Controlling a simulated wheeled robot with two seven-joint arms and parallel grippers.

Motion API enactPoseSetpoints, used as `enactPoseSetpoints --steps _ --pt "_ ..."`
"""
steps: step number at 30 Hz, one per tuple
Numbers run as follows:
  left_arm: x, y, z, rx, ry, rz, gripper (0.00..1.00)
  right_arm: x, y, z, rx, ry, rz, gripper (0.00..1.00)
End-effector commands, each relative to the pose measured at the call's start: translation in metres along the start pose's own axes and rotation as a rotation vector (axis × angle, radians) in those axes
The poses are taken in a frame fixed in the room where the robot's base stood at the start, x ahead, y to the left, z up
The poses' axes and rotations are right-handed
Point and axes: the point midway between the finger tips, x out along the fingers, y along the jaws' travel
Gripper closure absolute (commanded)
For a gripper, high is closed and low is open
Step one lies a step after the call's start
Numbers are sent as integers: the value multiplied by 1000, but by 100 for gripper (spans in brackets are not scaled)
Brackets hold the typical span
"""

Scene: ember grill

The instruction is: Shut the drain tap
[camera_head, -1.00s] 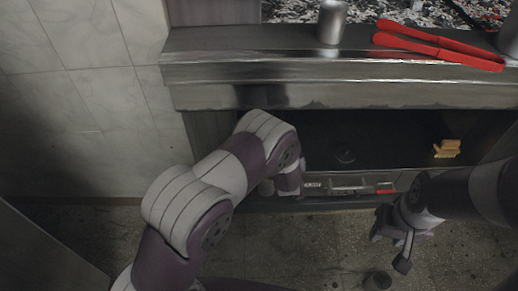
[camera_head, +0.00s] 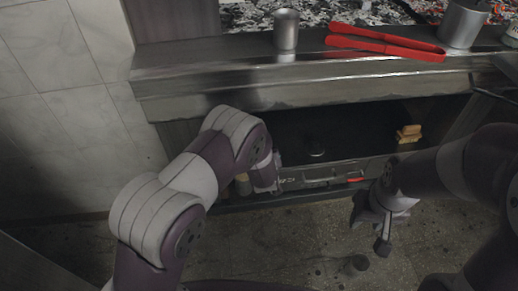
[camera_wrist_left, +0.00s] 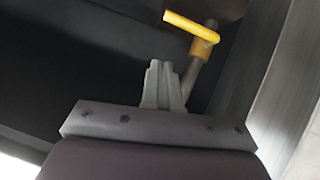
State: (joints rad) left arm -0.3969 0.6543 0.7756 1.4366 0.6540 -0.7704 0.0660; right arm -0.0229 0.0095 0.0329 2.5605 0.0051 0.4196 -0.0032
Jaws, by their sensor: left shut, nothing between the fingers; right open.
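In the left wrist view the drain tap has a yellow lever (camera_wrist_left: 191,27), a brass-coloured body (camera_wrist_left: 203,48) and a grey pipe (camera_wrist_left: 191,76). The lever looks roughly crosswise to the pipe. My left gripper (camera_wrist_left: 164,72) is shut and empty, just left of the pipe in that view and apart from the lever. In the head view my left arm reaches to the shelf opening under the grill and hides most of its gripper; I cannot make out the tap there. My right gripper (camera_head: 372,224) is open and empty, in front of the shelf over the floor.
Red tongs (camera_head: 385,46), a metal cup (camera_head: 286,30) and a metal pot (camera_head: 462,24) stand on the steel ledge (camera_head: 300,82). Yellowish blocks (camera_head: 408,134) lie inside the dark shelf. A tiled wall (camera_head: 55,140) is at left.

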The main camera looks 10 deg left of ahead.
Motion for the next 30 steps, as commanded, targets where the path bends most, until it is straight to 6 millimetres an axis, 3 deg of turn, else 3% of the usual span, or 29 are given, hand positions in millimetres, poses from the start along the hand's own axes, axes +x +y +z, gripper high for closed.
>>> enactPoseSetpoints --steps 3,10,30 --pt "-30 4 -2 2 -2 0 100 -14 0 -2 0 -1 0 57" --pt "-64 8 1 0 -1 -1 100 -24 0 -3 0 -1 0 57" --pt "-71 8 3 3 -5 -3 100 -24 0 -3 0 -1 0 57"
